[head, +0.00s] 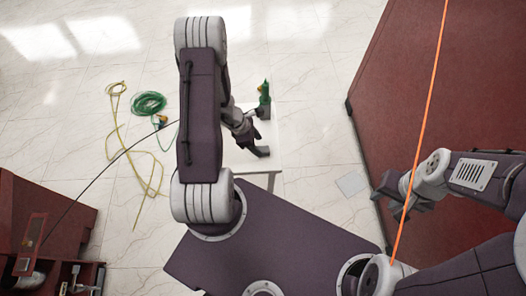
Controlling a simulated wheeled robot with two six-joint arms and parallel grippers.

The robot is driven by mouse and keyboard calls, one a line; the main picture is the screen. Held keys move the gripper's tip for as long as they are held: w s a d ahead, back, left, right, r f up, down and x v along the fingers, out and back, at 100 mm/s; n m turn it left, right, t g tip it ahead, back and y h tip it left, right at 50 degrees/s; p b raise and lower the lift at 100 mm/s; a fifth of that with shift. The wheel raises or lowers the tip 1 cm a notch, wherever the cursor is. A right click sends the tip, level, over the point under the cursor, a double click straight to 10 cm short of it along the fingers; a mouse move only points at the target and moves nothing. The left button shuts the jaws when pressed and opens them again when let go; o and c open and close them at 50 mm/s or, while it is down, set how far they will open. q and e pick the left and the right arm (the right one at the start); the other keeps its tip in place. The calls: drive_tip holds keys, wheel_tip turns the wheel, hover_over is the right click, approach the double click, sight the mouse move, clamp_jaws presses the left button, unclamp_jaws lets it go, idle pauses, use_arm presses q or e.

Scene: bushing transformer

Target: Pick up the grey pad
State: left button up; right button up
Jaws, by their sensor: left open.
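A pale grey square (352,184) lies flat on the tiled floor, right of the white table; it may be the grey pad, but I cannot tell for sure. My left gripper (257,135) is open over the white table (287,150), its fingers pointing right. It appears empty and is apart from the grey square, up and to the left of it in the picture. My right gripper (391,202) is to the right of the grey square; its jaws are too small and dark to read. My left arm hides part of the table.
A green object (264,92) stands at the table's far end. A coiled green hose (149,103) and a yellow cord (117,108) lie on the floor at left. A large dark red cabinet (450,85) fills the right. An orange line (423,125) crosses near my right arm.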

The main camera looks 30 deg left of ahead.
sight(262, 149)
use_arm(q)
drive_tip(key=x, duration=0.3)
drive_tip(key=shift+d+f+b, duration=0.1)
drive_tip(key=shift+f+b, duration=0.15)
drive_tip(key=shift+b, duration=0.05)
drive_tip(key=shift+w+d+f, duration=0.1)
drive_tip(key=shift+w+f, duration=0.1)
drive_tip(key=shift+f, duration=0.15)
drive_tip(key=shift+s+r, duration=0.1)
drive_tip(key=c, duration=0.3)
clamp_jaws()
wheel_tip(262, 149, up, 4)
drive_tip(key=shift+r+p, duration=0.25)
drive_tip(key=shift+p, duration=0.5)
drive_tip(key=d, duration=0.1)
drive_tip(key=d+r+b, duration=0.1)
drive_tip(key=d, duration=0.1)
drive_tip(key=shift+s+d+r+b, duration=0.25)
drive_tip(key=shift+s+b, duration=0.05)
drive_tip(key=s+d+r, duration=0.1)
drive_tip(key=d+r, duration=0.4)
drive_tip(key=d, duration=0.3)
drive_tip(key=shift+s, duration=0.2)
